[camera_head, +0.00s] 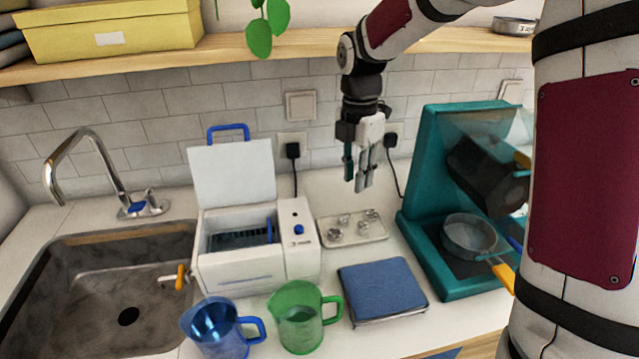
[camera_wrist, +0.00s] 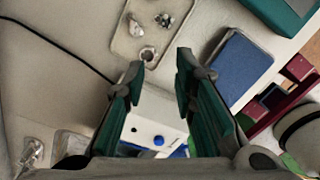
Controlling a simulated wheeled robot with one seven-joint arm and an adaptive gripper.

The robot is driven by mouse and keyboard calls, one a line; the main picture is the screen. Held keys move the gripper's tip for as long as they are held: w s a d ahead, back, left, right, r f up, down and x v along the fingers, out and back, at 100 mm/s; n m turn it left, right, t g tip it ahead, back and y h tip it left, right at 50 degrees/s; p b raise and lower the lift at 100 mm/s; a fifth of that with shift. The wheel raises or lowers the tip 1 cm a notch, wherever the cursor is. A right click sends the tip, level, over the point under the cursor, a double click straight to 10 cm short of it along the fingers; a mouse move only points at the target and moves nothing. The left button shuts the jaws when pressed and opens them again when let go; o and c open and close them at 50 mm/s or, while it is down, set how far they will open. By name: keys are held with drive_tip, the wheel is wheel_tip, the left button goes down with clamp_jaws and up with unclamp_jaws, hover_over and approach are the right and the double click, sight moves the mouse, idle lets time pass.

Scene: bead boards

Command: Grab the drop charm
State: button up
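A small light tray (camera_head: 352,241) on the counter holds several small silvery metal pieces, one of them at its front left (camera_head: 335,233). They are too small for me to tell which is the drop charm. The tray (camera_wrist: 148,34) also shows at the top of the wrist view, with a round metal piece (camera_wrist: 149,53) near its close end and others farther up. My gripper (camera_head: 359,175) hangs fingers down in the air above the tray. In the wrist view my gripper (camera_wrist: 158,66) is open, with nothing between its fingers.
A white machine with a raised lid (camera_head: 234,175) stands left of the tray. A teal machine (camera_head: 430,180) with a pan (camera_head: 470,236) is at right. A blue pad (camera_head: 382,287), green jug (camera_head: 298,318) and blue jug (camera_head: 214,325) stand in front. The sink (camera_head: 90,265) is far left.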

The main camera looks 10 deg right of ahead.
sight(344, 218)
drive_tip(key=w+f+n, duration=0.1)
drive_tip(key=f, duration=0.1)
drive_tip(key=w+f+n, duration=0.2)
drive_tip(key=f, duration=0.1)
drive_tip(key=w+f+n+g+y, duration=0.1)
drive_tip(key=w+f+n, duration=0.1)
drive_tip(key=shift+f, duration=0.25)
drive_tip(key=f, duration=0.5)
drive_tip(key=f+p, duration=0.1)
drive_tip(key=f, duration=0.1)
drive_tip(key=shift+s+a+f, duration=0.2)
drive_tip(key=shift+s, duration=0.05)
drive_tip(key=c, duration=0.6)
